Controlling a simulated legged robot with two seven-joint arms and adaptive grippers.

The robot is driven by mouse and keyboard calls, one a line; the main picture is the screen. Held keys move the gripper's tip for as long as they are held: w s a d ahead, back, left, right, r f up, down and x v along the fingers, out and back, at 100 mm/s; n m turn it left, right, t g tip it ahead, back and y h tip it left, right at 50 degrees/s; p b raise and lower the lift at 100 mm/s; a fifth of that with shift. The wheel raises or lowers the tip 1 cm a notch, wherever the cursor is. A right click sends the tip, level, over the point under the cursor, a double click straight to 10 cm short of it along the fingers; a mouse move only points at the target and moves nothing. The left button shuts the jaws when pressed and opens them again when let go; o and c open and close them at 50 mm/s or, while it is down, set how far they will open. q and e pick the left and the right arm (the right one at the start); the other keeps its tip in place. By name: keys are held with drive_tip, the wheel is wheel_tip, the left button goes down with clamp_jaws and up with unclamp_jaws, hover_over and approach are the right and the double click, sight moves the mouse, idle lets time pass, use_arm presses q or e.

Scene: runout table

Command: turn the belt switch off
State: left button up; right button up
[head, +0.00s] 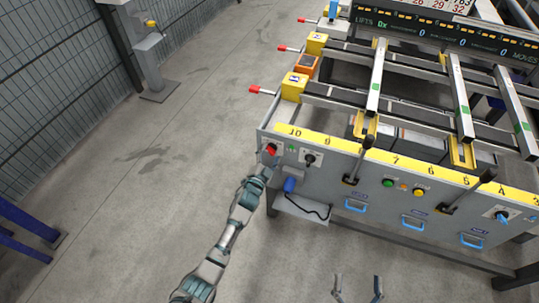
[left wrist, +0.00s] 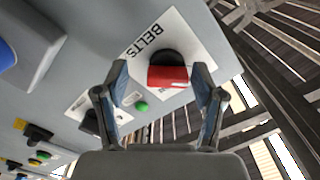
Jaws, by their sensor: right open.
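The belt switch is a red handle (head: 271,150) on a dark round base at the left end of the grey panel. In the left wrist view the red handle (left wrist: 168,77) sits on a white plate marked BELTS (left wrist: 145,36). My left gripper (head: 265,166) is right at the switch. In the left wrist view my left gripper (left wrist: 160,82) is open, its fingers on either side of the handle; a gap shows on the left, and contact on the right cannot be told. My right gripper (head: 358,284) is open and empty at the bottom of the head view.
The panel carries another rotary switch (head: 310,158), black levers (head: 367,143), a green button (head: 389,183) and blue handles (head: 356,206). A blue part (head: 290,185) sticks out below the switch. Red-tipped levers (head: 255,89) jut from the table's left side.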

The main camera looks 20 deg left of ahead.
use_arm(q)
drive_tip(key=shift+r, duration=0.1)
drive_tip(key=shift+s, duration=0.1)
drive_tip(key=s, duration=1.1)
drive_tip(key=shift+s+a, duration=0.2)
drive_tip(key=shift+s, duration=0.2)
